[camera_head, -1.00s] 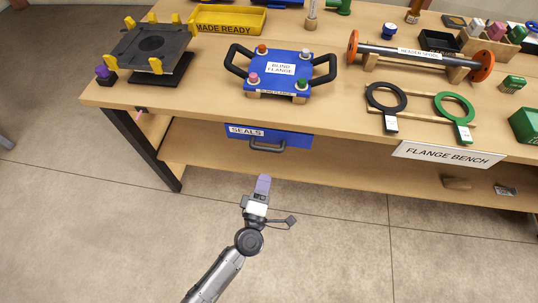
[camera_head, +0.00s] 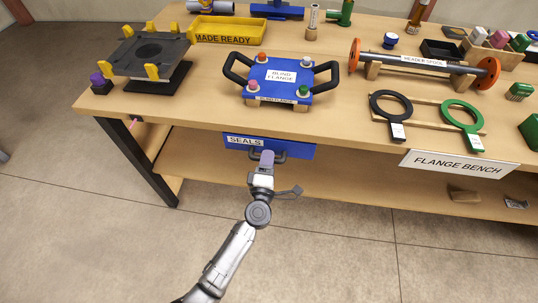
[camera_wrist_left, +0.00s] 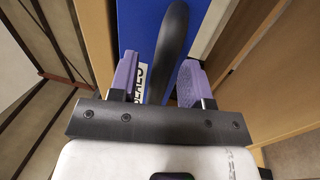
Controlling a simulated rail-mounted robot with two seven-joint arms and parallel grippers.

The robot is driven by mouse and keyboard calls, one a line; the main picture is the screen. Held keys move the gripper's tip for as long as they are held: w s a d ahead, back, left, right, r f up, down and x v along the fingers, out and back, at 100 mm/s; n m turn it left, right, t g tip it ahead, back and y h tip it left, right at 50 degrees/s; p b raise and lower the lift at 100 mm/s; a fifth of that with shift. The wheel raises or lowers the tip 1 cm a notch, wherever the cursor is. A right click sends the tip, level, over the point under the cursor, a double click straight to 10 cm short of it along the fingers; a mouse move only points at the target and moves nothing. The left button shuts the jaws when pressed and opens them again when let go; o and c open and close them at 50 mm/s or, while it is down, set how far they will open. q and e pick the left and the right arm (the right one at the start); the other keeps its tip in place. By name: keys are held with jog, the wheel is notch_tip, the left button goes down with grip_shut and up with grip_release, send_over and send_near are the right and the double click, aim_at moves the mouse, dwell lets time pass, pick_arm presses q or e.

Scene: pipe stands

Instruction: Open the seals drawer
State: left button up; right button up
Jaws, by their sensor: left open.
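The blue seals drawer (camera_head: 297,150) sits under the bench top, with a white SEALS label (camera_head: 244,141) and a dark grey handle (camera_head: 281,154). It looks closed. My left gripper (camera_head: 267,158) is at the drawer's front, right at the handle. In the left wrist view its two purple fingers (camera_wrist_left: 157,82) are apart, and the dark handle (camera_wrist_left: 172,45) lies between them, nearer the right finger. I cannot tell whether a finger touches it. The blue drawer front (camera_wrist_left: 138,35) shows behind the handle. My right gripper is in neither current view.
The wooden flange bench (camera_head: 340,135) holds a blind flange (camera_head: 281,76), a header spool (camera_head: 425,62), black and green rings and a yellow MADE READY tray (camera_head: 228,29). A lower shelf (camera_head: 340,186) lies below the drawer. A dark bench leg (camera_head: 140,163) stands left. The floor in front is clear.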

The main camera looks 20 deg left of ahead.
pick_arm(q)
jog(key=shift+x, duration=1.15)
jog(key=shift+c, duration=0.3)
grip_shut()
